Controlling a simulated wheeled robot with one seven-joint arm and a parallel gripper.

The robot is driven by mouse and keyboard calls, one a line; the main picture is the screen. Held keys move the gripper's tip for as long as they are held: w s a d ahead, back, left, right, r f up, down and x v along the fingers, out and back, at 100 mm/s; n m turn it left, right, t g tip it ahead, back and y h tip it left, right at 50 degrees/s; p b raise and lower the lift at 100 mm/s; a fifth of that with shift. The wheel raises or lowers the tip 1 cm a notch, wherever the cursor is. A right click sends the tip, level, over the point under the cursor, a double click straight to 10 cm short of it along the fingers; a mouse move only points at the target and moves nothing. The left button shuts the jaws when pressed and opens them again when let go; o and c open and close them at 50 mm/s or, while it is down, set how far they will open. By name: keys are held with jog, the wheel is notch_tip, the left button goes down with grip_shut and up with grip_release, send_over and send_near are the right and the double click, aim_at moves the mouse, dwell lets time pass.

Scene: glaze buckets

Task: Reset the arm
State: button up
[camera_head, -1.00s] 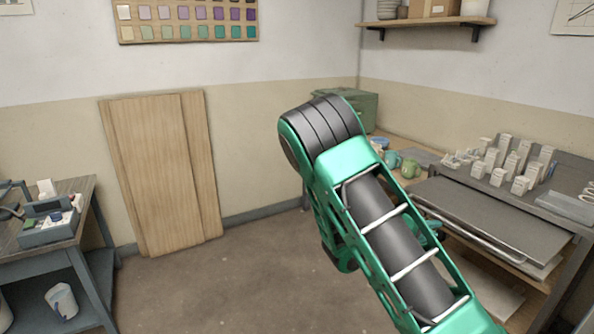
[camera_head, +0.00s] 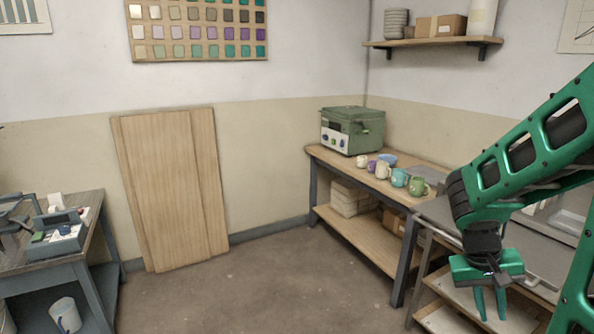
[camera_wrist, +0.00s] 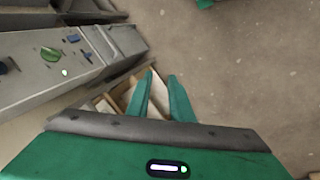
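My green arm (camera_head: 530,160) comes in from the right side in the head view, with its elbow up and its lower end bent down. My gripper (camera_head: 491,312) hangs pointing downward in front of the right-hand bench, over the floor and low shelves. Its two green fingers stand apart with nothing held between them. The wrist view also shows my gripper (camera_wrist: 160,82) with a gap between the fingers, and the floor and shelf edges behind it.
A wooden table (camera_head: 330,155) holds a green kiln-like box (camera_head: 352,130) and several mugs (camera_head: 400,177). A left bench (camera_head: 85,215) carries a grey device, with a white bucket (camera_head: 65,315) below. Wooden boards (camera_head: 170,190) lean on the wall. The middle floor is clear.

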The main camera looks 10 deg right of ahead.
jog(key=s+a+r+t+y, duration=0.1)
jog(key=s+a+r+y, duration=0.3)
jog(key=s+a, duration=0.5)
notch_tip(320, 180, up, 3)
jog(key=shift+s+a+f+m+y, duration=0.2)
jog(key=shift+s+a+m+y, duration=0.1)
jog(key=shift+s, duration=0.45)
jog(key=shift+w+f, duration=0.25)
jog(key=shift+w, duration=0.35)
